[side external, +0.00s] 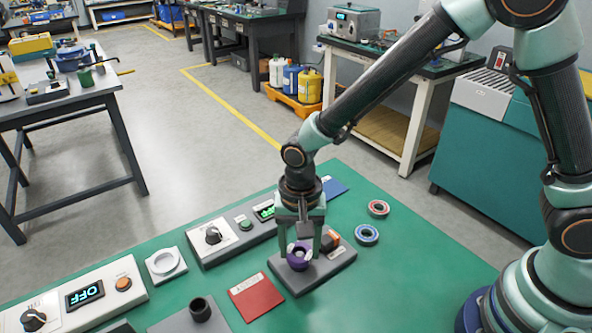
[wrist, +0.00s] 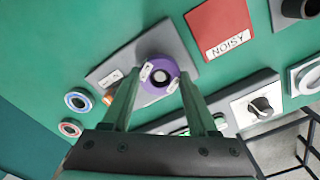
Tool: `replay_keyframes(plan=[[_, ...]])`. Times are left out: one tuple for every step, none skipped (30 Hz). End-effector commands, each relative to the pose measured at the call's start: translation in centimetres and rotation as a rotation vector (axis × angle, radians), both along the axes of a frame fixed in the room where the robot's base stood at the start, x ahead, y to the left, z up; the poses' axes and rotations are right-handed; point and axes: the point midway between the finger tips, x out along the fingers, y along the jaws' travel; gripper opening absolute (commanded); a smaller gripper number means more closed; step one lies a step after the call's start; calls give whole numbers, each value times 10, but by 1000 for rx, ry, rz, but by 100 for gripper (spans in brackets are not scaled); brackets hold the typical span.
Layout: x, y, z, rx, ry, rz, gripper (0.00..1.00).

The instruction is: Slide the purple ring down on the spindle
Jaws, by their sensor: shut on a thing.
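The purple ring (side external: 297,262) is between the two fingers of my gripper (side external: 299,255), low over a grey block with white labels (side external: 335,261). In the wrist view the ring (wrist: 147,88) shows small white labels and a dark opening with a pale centre, between the tips of my gripper (wrist: 158,78). My gripper is shut on the ring. I cannot tell whether a spindle stands inside the ring or whether the ring touches the block. A short dark upright post (side external: 200,309) stands on another grey plate at the lower left.
A red card (side external: 256,297) marked NOISY in the wrist view (wrist: 222,28) lies left of the block. Blue (side external: 367,235) and red (side external: 378,208) rings lie to its right. A control box with a knob (side external: 213,236) stands behind. Green table is clear at the right front.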

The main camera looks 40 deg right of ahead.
Motion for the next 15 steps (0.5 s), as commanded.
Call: replay_keyframes(plan=[[0, 0, -1, 1, -1, 0, 0], [0, 0, -1, 1, -1, 0, 0], [0, 0, -2, 0, -1, 0, 0], [0, 0, -2, 0, -1, 0, 0], [0, 0, -3, 0, -1, 0, 0], [0, 0, -3, 1, -2, 0, 0], [0, 0, -4, 1, -2, 0, 0], [1, 0, -3, 1, -2, 0, 0], [1, 0, -3, 1, -2, 0, 0], [1, 0, -3, 1, -2, 0, 0], [1, 0, -3, 1, -2, 0, 0], [1, 0, -3, 1, -2, 0, 0], [1, 0, -4, 1, -2, 0, 0], [1, 0, -4, 1, -2, 0, 0], [1, 0, -4, 1, -2, 0, 0]])
